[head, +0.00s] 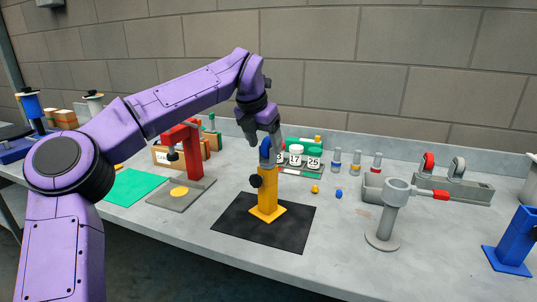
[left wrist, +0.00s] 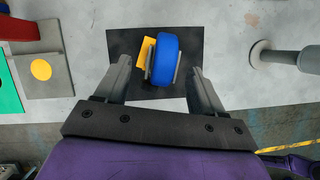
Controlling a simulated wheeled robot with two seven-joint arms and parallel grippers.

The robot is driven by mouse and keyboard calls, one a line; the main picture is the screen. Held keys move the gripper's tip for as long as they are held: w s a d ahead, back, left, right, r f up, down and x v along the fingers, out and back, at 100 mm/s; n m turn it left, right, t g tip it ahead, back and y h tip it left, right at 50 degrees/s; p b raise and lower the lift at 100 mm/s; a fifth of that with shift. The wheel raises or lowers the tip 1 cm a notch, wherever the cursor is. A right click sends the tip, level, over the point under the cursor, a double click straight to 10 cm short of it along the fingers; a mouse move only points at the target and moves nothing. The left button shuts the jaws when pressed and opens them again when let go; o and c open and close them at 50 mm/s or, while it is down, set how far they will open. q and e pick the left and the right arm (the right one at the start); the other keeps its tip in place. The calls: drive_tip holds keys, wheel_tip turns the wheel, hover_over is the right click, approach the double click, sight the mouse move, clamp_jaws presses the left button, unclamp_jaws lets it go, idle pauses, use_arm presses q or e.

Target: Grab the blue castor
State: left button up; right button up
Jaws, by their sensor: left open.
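The blue castor (head: 265,151) sits on top of a yellow post stand (head: 266,196), which stands on a black mat (head: 290,234). In the left wrist view the blue wheel (left wrist: 165,60) shows with grey metal sides, and part of the yellow stand (left wrist: 146,52) shows beside it. My left gripper (head: 262,137) is over the castor, pointing down. Its fingers (left wrist: 160,68) are open, one on each side of the wheel, with gaps visible from above. The gripper partly hides the castor in the head view.
A red stand (head: 193,150) on a grey plate is left of the mat. A grey post with a red handle (head: 394,205) and a grey holder with castors (head: 470,188) are on the right. Bare table lies right of the mat.

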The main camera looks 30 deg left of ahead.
sight(269, 154)
use_arm(q)
drive_tip(key=p+x, duration=0.1)
drive_tip(key=x, duration=0.4)
drive_tip(key=shift+w+f, duration=0.1)
drive_tip(key=shift+w, duration=0.2)
drive_tip(key=shift+s, duration=0.15)
drive_tip(key=c, duration=1.2)
